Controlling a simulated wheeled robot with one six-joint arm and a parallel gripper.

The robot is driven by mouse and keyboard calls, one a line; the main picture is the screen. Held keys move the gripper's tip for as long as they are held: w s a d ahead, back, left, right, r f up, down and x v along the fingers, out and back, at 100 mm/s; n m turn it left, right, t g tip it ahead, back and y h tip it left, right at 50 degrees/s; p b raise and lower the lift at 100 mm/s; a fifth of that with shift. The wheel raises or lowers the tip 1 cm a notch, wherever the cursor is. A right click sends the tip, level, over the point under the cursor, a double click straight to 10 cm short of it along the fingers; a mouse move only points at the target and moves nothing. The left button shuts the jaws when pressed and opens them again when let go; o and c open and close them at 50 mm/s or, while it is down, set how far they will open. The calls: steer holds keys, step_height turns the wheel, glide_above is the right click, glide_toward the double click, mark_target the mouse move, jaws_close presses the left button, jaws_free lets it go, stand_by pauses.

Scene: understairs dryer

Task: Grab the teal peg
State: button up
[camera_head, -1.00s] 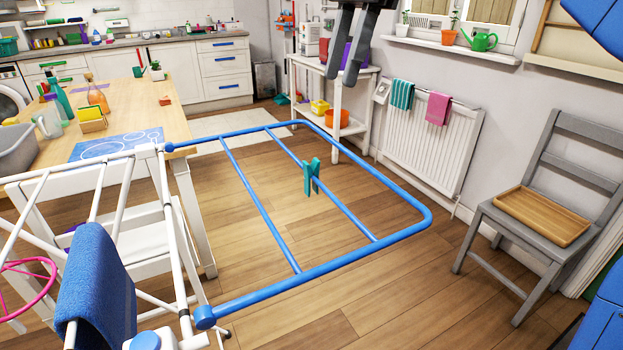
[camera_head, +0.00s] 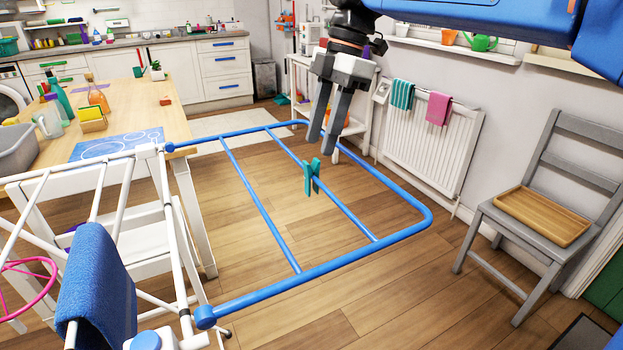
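The teal peg (camera_head: 311,177) is clipped upright on a bar of the blue folding wing (camera_head: 262,218) of the drying rack. My gripper (camera_head: 322,148) hangs just above the peg in the picture, its two dark fingers pointing down. The fingers are apart with a gap between them, and nothing shows in the gap. The fingertips look close to the peg's top, but how far apart they are in depth I cannot tell.
The white rack frame (camera_head: 172,215) with a blue towel (camera_head: 93,285) stands at the left, beside a wooden table (camera_head: 125,105). A grey chair (camera_head: 535,215) with a wooden tray (camera_head: 542,216) stands at the right. A radiator (camera_head: 432,145) is on the wall behind.

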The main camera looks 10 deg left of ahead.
mark_target(312, 161)
steer(key=shift+a+x, duration=0.15)
steer(key=shift+x, duration=0.95)
steer(key=shift+a+x, duration=0.15)
steer(key=shift+x, duration=0.9)
steer(key=shift+s+r, duration=0.1)
steer(key=shift+s, duration=0.05)
jaws_close()
